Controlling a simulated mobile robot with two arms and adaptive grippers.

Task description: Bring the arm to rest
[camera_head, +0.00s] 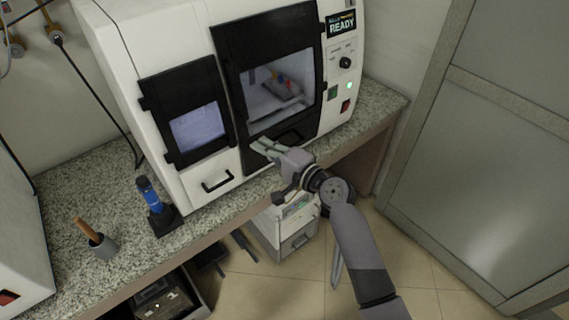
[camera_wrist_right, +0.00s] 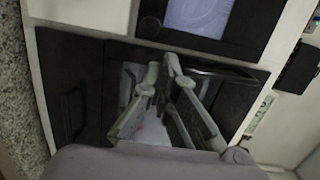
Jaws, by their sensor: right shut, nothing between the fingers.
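My right gripper (camera_head: 262,146) is in front of the white machine (camera_head: 188,60), close to the lower edge of its larger dark-framed door. Its fingers are shut with nothing between them. In the right wrist view the gripper (camera_wrist_right: 163,68) points at the black door front and its handle (camera_wrist_right: 215,72); I cannot tell whether it touches them. The larger door (camera_head: 262,32) looks shut, and through its window I see a tray with small coloured items. My left gripper is not in view.
The machine stands on a speckled counter (camera_head: 75,200). A drawer unit (camera_head: 290,243) is below. A grey panelled door (camera_head: 490,140) is at right. Floor between is open.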

